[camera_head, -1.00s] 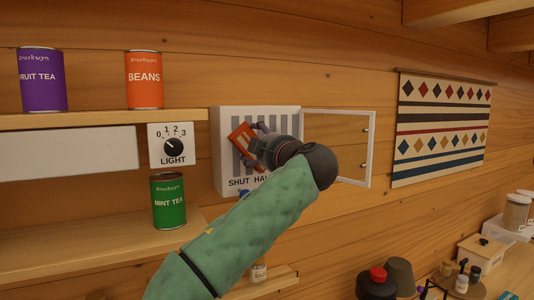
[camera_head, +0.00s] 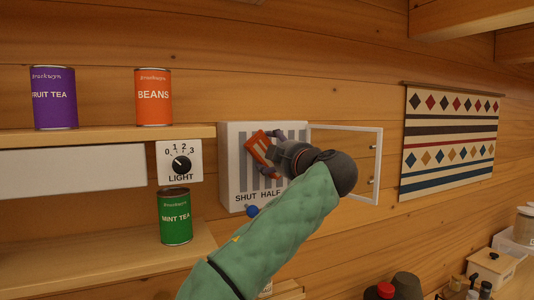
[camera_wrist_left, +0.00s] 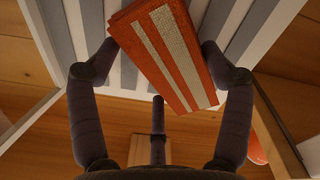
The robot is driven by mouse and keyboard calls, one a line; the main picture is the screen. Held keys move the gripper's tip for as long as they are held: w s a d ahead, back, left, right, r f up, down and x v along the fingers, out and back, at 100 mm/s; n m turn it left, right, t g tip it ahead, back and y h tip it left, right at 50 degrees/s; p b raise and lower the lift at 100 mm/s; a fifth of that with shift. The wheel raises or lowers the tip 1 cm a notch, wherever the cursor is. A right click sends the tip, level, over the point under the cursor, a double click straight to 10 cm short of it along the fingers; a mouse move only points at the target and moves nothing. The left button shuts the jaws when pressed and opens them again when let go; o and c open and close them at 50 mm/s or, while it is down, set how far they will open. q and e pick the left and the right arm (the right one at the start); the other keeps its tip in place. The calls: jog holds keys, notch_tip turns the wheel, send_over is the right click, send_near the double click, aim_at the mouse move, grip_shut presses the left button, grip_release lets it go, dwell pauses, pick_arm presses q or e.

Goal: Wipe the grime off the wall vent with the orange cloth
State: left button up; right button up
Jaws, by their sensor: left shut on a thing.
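The wall vent (camera_head: 229,170) is a white box with grey upright slats, marked "SHUT HALF" along the bottom, with a blue knob (camera_head: 252,211) below. Its clear framed door (camera_head: 378,165) stands open to the right. My left gripper (camera_head: 268,150) is shut on the orange cloth (camera_head: 257,145), in front of the upper middle of the slats. In the left wrist view the folded cloth (camera_wrist_left: 163,55), with pale stripes, sits tilted between the fingers, close to the slats; I cannot tell if it touches. No grime stands out; my gripper and arm hide part of the vent. My right gripper is out of view.
Left of the vent are a light dial (camera_head: 181,163) and a shelf (camera_head: 100,136) with purple and orange cans. A green can (camera_head: 175,220) stands on the lower shelf. A patterned hanging (camera_head: 450,140) is at right, above a counter with jars and bottles.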

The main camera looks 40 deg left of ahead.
pick_arm(q)
jog(key=w+d+p, duration=0.3)
jog(key=w, duration=0.3)
jog(key=shift+d+r, duration=0.15)
dwell(0.8)
jog(key=w+b+v, duration=0.1)
jog(key=b+v, duration=0.1)
jog(key=v, duration=0.4)
jog(key=shift+d+f+b, duration=0.3)
jog(key=shift+d+b, duration=0.05)
dwell(0.3)
